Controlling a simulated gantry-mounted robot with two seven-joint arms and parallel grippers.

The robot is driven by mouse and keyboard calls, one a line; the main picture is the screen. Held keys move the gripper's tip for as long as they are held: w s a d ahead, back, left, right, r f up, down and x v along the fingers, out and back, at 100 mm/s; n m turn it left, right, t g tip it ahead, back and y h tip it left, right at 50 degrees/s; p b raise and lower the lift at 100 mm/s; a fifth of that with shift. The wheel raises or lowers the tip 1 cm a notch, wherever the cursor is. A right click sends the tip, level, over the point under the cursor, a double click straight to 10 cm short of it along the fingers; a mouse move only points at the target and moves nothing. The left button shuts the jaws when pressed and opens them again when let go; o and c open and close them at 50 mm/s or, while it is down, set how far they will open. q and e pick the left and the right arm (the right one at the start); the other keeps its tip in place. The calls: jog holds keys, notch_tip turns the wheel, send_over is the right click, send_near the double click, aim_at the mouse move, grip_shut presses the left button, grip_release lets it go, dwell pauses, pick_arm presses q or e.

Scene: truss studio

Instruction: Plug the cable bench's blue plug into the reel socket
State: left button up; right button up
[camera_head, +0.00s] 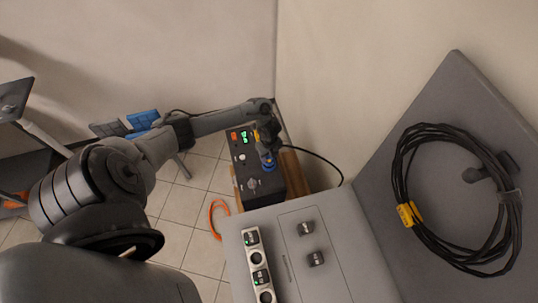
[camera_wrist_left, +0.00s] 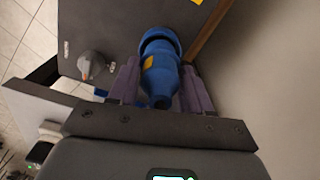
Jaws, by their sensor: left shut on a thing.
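My left gripper (camera_head: 265,150) reaches over the black control box and is shut on the blue plug (camera_head: 268,163). In the left wrist view the two purple fingers (camera_wrist_left: 155,88) hold the plug (camera_wrist_left: 160,72) from both sides. The plug's wide blue collar faces the dark panel (camera_wrist_left: 110,35); whether it is seated in a socket or only in front of it, I cannot tell. A bit of blue shows behind the left finger. No separate reel socket can be made out. A black cable (camera_head: 325,160) curves from near the gripper to the right. My right gripper is out of view.
The black box (camera_head: 268,192) has a green display, an orange switch and knobs. The grey bench (camera_head: 345,230) carries a socket strip (camera_head: 256,265) and two small dark parts. A coiled black cable (camera_head: 408,165) hangs on the grey upright panel. An orange cable (camera_head: 213,215) lies on the tiled floor.

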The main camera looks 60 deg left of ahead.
pick_arm(q)
jog(key=shift+f+b, duration=1.05)
jog(key=shift+f, duration=0.3)
dwell(0.3)
jog(key=o, duration=1.6)
jog(key=shift+o, duration=0.2)
jog(key=shift+r+p, duration=0.7)
jog(key=shift+r, duration=0.05)
notch_tip(320, 180, up, 8)
jog(key=p, duration=0.7)
jog(key=shift+f, duration=0.2)
